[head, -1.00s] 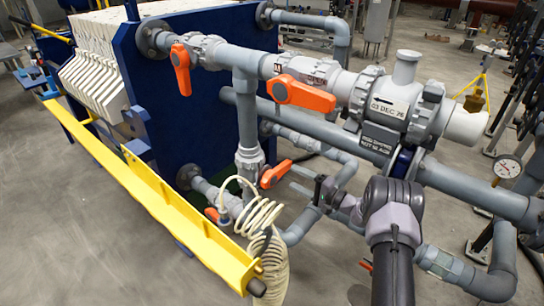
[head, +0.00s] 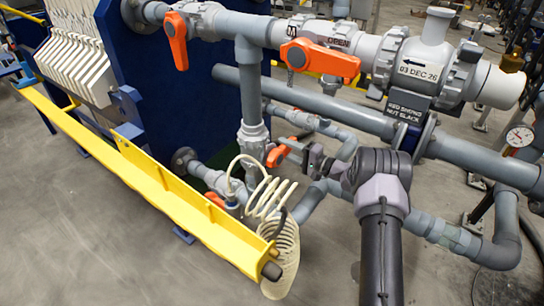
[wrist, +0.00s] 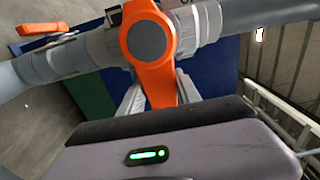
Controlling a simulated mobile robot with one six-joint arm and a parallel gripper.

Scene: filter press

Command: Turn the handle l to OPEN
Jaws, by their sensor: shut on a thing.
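A small orange handle (head: 277,156) sits on a grey pipe valve low in the middle of the head view, right of a vertical pipe. The wrist view shows an orange handle (wrist: 148,40) with a round grey hub, its lever pointing down toward my gripper. My gripper (head: 292,152) reaches it from the right in the head view. In the wrist view my gripper (wrist: 160,92) has one finger on each side of the lever and is shut on it. The lever's tip is hidden behind the gripper body. I cannot read an OPEN mark by this handle.
Larger orange handles hang on the upper pipe, a left one (head: 178,40) and a middle one (head: 318,60). A coiled cream hose (head: 280,225) hangs close left of my arm. A yellow rail (head: 150,190) runs along the press. The floor at lower left is clear.

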